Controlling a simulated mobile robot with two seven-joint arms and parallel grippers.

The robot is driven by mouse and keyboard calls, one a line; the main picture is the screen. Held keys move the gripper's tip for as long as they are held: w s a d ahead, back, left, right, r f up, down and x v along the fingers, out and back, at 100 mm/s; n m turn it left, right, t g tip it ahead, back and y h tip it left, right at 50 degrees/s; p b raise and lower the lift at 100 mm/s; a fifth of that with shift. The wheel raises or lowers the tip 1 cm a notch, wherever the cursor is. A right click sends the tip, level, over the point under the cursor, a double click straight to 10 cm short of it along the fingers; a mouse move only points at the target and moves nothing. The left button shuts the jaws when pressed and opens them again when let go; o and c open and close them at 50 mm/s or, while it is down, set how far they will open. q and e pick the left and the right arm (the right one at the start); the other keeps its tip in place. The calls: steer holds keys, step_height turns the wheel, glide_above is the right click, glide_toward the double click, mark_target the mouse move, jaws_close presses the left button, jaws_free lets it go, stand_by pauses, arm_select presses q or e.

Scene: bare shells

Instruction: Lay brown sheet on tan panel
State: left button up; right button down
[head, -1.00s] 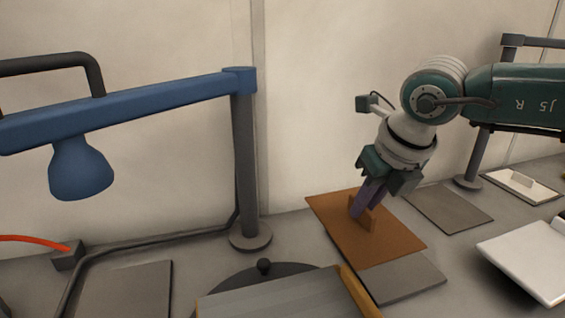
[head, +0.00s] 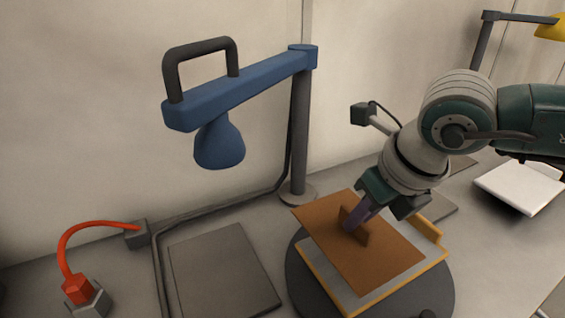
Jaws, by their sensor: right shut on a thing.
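My right gripper (head: 355,221) is shut on the upright tab in the middle of the brown sheet (head: 385,262). The sheet is flat and rectangular and lies over a panel with a pale face and tan-yellow edges (head: 395,281). The sheet covers most of the panel's face. A pale strip shows along the near right side, and a raised tan lip stands at the far right. The sheet looks slightly turned and shifted toward the far left of the panel. I cannot tell whether they touch. My left gripper is out of view.
The panel rests on a dark round disc (head: 302,283) with a knob. A blue lamp (head: 240,90) on a grey post stands behind left. A grey plate (head: 222,270) lies left, beside a red cable (head: 68,250). A white tray (head: 515,182) is at the right.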

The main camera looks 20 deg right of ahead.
mark_target(360, 240)
steer(key=shift+f+b, duration=2.55)
steer(key=shift+f, duration=0.75)
steer(key=c, duration=0.9)
jaws_free()
steer(key=shift+o, duration=0.2)
steer(key=shift+r, duration=0.1)
